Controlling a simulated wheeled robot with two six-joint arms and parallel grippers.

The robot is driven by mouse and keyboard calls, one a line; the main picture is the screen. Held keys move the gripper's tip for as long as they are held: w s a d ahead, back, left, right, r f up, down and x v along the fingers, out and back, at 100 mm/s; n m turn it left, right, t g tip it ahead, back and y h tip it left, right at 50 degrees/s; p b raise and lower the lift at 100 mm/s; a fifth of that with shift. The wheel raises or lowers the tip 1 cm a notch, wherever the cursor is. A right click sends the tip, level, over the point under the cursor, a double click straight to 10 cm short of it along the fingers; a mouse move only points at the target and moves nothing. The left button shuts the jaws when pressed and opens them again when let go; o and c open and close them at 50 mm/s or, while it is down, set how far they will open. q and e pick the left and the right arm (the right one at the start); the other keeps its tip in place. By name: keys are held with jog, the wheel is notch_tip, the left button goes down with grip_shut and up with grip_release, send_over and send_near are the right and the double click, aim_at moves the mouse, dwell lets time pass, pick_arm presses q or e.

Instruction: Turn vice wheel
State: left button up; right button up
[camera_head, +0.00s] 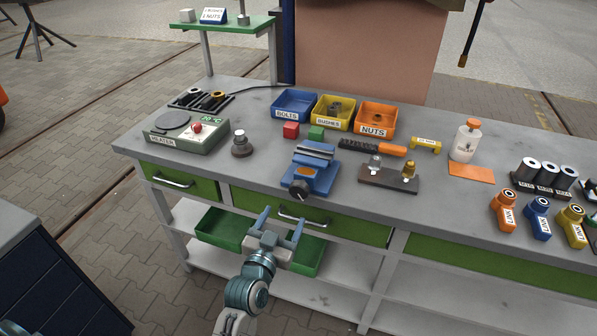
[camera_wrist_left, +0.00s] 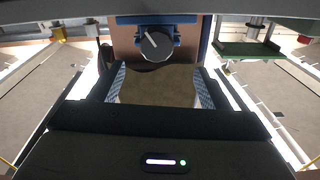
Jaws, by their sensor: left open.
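The blue vice (camera_head: 311,170) stands on the grey workbench near its front edge. Its dark round wheel (camera_head: 299,188) faces the front and has a light pointer mark. In the left wrist view the wheel (camera_wrist_left: 157,44) shows at top centre on the blue vice body, ahead of the fingers, with the mark slanting to the upper left. My left gripper (camera_head: 282,219) is open and empty, in front of the bench drawer, below and slightly left of the wheel. Its two fingers (camera_wrist_left: 160,82) are spread apart and touch nothing visible. My right gripper is not in view.
A green drawer with a handle (camera_head: 303,220) and an open green tray (camera_head: 222,229) are close to my gripper.

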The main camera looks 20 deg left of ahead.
aim_at(298, 194)
pick_arm(q)
jog(key=w+p, duration=0.1)
jog(key=w, duration=0.2)
jog(key=w+p, duration=0.1)
jog(key=w, duration=0.2)
jog(key=w+p, duration=0.1)
jog(key=w, duration=0.2)
jog(key=shift+w+d+p, duration=0.25)
jog(key=shift+d+p, duration=0.1)
jog(key=shift+p, duration=0.05)
jog(key=shift+w+f, duration=0.1)
jog(key=shift+w, duration=0.6)
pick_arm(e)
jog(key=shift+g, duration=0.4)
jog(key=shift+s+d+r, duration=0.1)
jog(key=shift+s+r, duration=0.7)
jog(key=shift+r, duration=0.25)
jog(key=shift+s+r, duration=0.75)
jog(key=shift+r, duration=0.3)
pick_arm(q)
jog(key=shift+c, duration=0.4)
jog(key=c, duration=0.9)
jog(key=n+p, duration=0.1)
jog(key=n, duration=0.1)
jog(key=shift+d+n, duration=0.1)
jog(key=shift+n, duration=0.2)
jog(key=shift+n+p, duration=0.45)
jog(key=shift+n, duration=0.55)
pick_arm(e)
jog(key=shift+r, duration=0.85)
